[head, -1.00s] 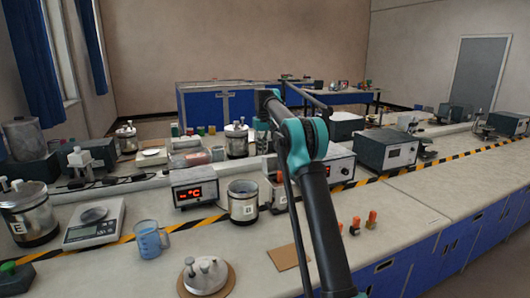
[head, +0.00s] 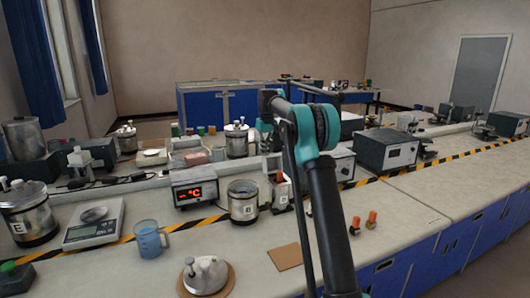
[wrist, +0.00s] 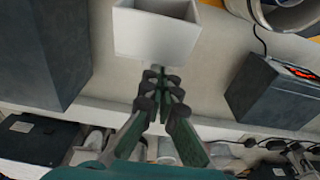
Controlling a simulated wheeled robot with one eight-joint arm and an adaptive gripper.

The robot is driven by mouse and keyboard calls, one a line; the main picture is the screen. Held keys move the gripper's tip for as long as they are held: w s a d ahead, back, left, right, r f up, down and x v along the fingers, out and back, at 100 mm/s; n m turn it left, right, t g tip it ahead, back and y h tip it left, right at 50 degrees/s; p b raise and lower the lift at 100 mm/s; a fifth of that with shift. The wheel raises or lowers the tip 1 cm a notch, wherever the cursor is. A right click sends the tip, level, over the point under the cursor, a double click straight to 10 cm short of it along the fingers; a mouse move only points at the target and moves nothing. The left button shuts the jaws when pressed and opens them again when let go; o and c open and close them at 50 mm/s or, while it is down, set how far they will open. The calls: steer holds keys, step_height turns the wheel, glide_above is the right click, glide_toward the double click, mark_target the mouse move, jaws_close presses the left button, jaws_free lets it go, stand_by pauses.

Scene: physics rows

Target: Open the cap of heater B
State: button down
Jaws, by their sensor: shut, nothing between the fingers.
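Heater B (head: 243,201) is a metal pot with a "B" label, standing in the middle of the bench in the head view. Its top looks open, with no cap on it. A metal lid with knobs (head: 206,274) lies on a round brown mat at the near edge. My gripper (head: 264,138) is raised beyond heater B in the head view, partly hidden by my arm. In the wrist view my gripper (wrist: 160,84) is shut and empty. A metal rim at the top right of that view, probably heater B (wrist: 288,14), is well apart from the fingers.
A box with a red display (head: 195,187) stands left of heater B. A white holder (head: 282,195) is close on its right; a white box (wrist: 157,32) shows ahead of the fingers. A blue beaker (head: 148,240), a scale (head: 93,222) and pot E (head: 28,215) stand left.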

steer(key=shift+s+d+r+t, duration=0.2)
steer(key=shift+s+r+t, duration=0.25)
steer(key=shift+s, duration=0.15)
steer(key=shift+s+d+r, duration=0.15)
steer(key=shift+s+r, duration=0.15)
steer(key=shift+s, duration=0.15)
